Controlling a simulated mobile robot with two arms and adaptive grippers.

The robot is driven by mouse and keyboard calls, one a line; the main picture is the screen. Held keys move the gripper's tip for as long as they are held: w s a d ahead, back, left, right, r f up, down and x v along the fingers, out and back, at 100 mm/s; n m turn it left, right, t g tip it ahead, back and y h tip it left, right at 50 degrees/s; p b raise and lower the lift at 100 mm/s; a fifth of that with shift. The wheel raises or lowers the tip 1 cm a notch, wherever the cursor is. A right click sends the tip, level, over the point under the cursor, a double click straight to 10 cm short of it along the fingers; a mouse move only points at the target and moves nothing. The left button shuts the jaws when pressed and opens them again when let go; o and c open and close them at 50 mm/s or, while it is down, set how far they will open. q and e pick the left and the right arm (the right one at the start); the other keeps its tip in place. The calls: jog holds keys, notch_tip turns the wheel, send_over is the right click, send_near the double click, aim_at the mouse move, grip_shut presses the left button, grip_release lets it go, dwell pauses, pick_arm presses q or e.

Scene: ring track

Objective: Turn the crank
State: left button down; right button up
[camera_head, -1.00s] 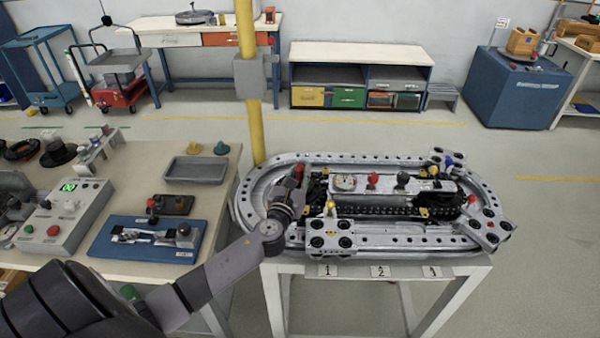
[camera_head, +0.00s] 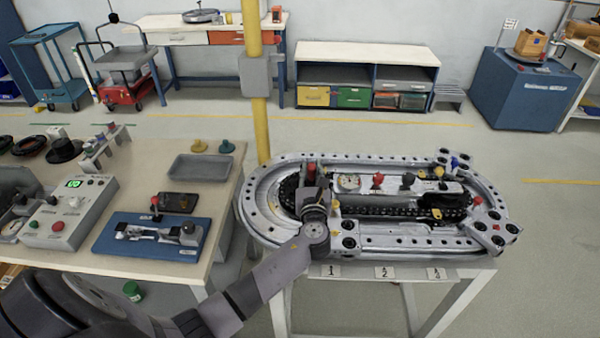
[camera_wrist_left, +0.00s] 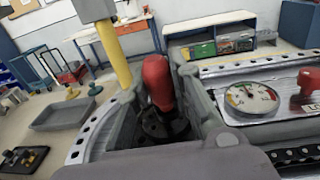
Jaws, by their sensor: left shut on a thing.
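The crank shows as a red knob (camera_head: 311,168) at the left end of the ring track (camera_head: 262,212). In the left wrist view its upright red handle (camera_wrist_left: 158,82) stands over a dark round base. My left gripper (camera_head: 312,182) is shut on the handle, with one finger on each side of it in the wrist view (camera_wrist_left: 160,105). The gripper and wrist hide the crank's lower part in the head view. The track's carriages include one at the front (camera_head: 350,234), partly behind my arm, and one at the right (camera_head: 490,236). My right gripper is not in view.
A dial gauge (camera_head: 348,183) and a red knob (camera_head: 378,180) sit on the track's centre plate. A side table at left holds a control box (camera_head: 68,212), a blue fixture (camera_head: 150,238) and a grey tray (camera_head: 200,168). A yellow post (camera_head: 261,120) stands behind the track's left end.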

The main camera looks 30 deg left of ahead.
pick_arm(q)
jog(key=shift+w+d+n+g+y+b, duration=0.25)
jog(key=shift+w+n+g+y+b, duration=0.25)
jog(key=shift+n+g+y+b, duration=0.65)
jog(key=shift+w+d+n+g+y+b, duration=0.25)
jog(key=shift+w+n+g+y+b, duration=0.2)
jog(key=shift+n+g+y+b, duration=0.55)
jog(key=shift+w+d+n+g+y+b, duration=0.25)
jog(key=shift+w+n+g+y+b, duration=0.25)
jog(key=shift+n+g+y+b, duration=0.5)
jog(key=shift+g+y, duration=0.25)
jog(key=shift+g, duration=0.2)
jog(key=c, duration=1.4)
grip_release()
